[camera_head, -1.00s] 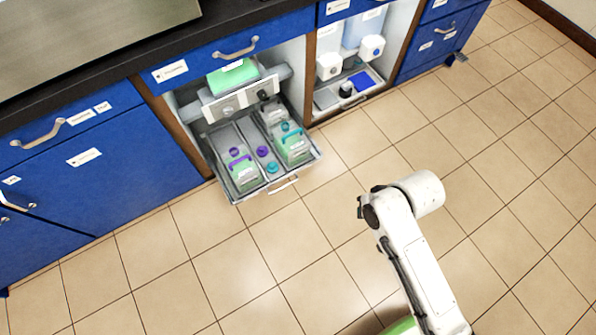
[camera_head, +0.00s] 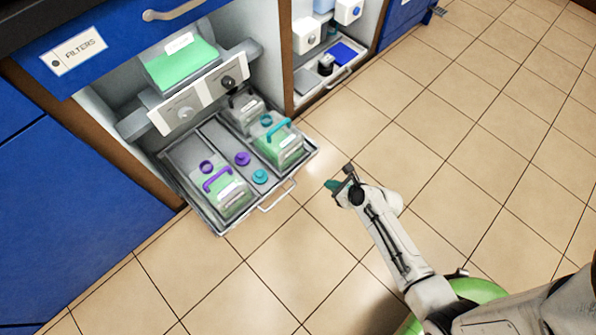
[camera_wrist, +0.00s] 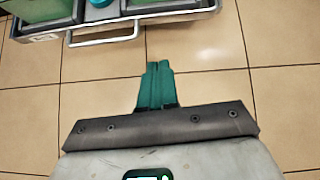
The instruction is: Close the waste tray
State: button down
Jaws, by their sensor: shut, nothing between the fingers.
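The waste tray (camera_head: 221,231) is a grey metal drawer, pulled out of the open cabinet bay low above the tiled floor. It holds a jug with a purple handle (camera_head: 226,194), a jug with a teal handle (camera_head: 279,143), another container at its back, and loose purple and teal caps. Its wire handle (camera_head: 277,196) is on the front edge; the handle also shows at the top of the wrist view (camera_wrist: 104,35). My gripper (camera_head: 333,185) is in front of the tray, to the right of the handle and apart from it. Its teal fingers (camera_wrist: 157,84) are shut and empty.
A blue drawer labelled FILTERS (camera_head: 80,49) is at upper left. A second bay to the right has another tray (camera_head: 309,92). The floor (camera_head: 440,140) at right is clear.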

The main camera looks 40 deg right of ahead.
jog(key=f+m, duration=0.1)
jog(key=b, duration=0.8)
send_near(300, 168)
jog(key=x, duration=0.5)
jog(key=shift+a+f, duration=0.25)
jog(key=shift+f, duration=0.3)
jog(key=shift+w+r, duration=0.1)
jog(key=shift+w, duration=0.25)
